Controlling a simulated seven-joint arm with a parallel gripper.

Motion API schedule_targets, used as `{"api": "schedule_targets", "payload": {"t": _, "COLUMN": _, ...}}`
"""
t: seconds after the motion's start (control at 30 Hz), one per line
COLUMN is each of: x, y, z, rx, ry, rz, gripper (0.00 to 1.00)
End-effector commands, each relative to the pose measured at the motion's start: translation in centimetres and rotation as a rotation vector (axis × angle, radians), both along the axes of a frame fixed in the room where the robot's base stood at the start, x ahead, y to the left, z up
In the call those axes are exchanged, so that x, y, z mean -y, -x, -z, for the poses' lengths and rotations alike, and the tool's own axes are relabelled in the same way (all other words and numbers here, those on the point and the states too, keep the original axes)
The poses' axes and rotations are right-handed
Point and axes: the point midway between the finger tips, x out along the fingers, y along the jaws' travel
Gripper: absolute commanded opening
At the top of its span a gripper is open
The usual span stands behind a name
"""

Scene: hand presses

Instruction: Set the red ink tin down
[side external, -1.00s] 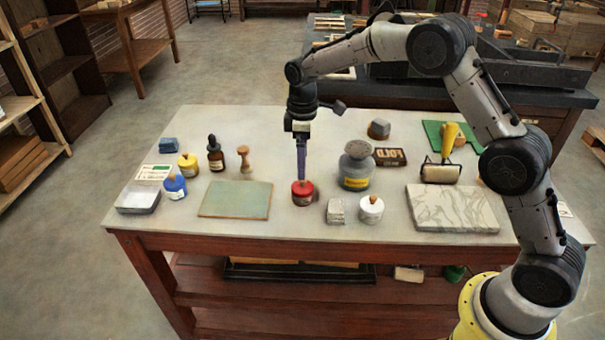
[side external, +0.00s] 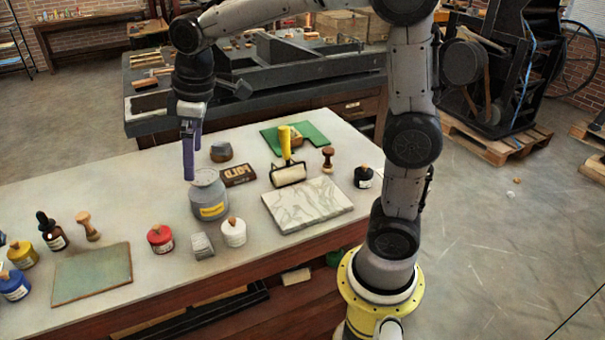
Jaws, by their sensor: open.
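The red ink tin (side external: 160,239) stands upright on the pale table top, between the green-grey mat and a small grey block. It has a brown knob on top and a pale label on its front. My gripper (side external: 189,178) is open and empty. It hangs with its purple fingers pointing down, higher than the tin and up and right of it in the picture, beside the large grey jar. The tin is clear of the fingers and nothing hides it.
The grey jar (side external: 209,196) with a yellow label stands close to my fingers. The grey block (side external: 201,246) and a white tin (side external: 233,232) stand right of the red tin. The green-grey mat (side external: 92,274) lies left. A marble slab (side external: 307,205) and an ink roller (side external: 288,172) are further right.

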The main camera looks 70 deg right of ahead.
Motion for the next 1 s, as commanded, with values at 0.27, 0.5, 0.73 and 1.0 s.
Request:
{"api": "schedule_targets", "payload": {"t": 0.27, "x": 0.8, "y": 11.7, "z": -2.0, "rx": 0.144, "ry": -0.062, "rz": 0.213, "gripper": 0.98}}
{"api": "schedule_targets", "payload": {"t": 0.5, "x": 1.2, "y": 18.9, "z": 0.0, "rx": 0.236, "ry": -0.121, "rz": 0.359, "gripper": 0.98}}
{"api": "schedule_targets", "payload": {"t": 0.73, "x": 1.3, "y": 21.2, "z": 1.3, "rx": 0.267, "ry": -0.145, "rz": 0.412, "gripper": 0.98}}
{"api": "schedule_targets", "payload": {"t": 1.0, "x": 1.3, "y": 21.2, "z": 1.3, "rx": 0.267, "ry": -0.146, "rz": 0.413, "gripper": 0.98}}
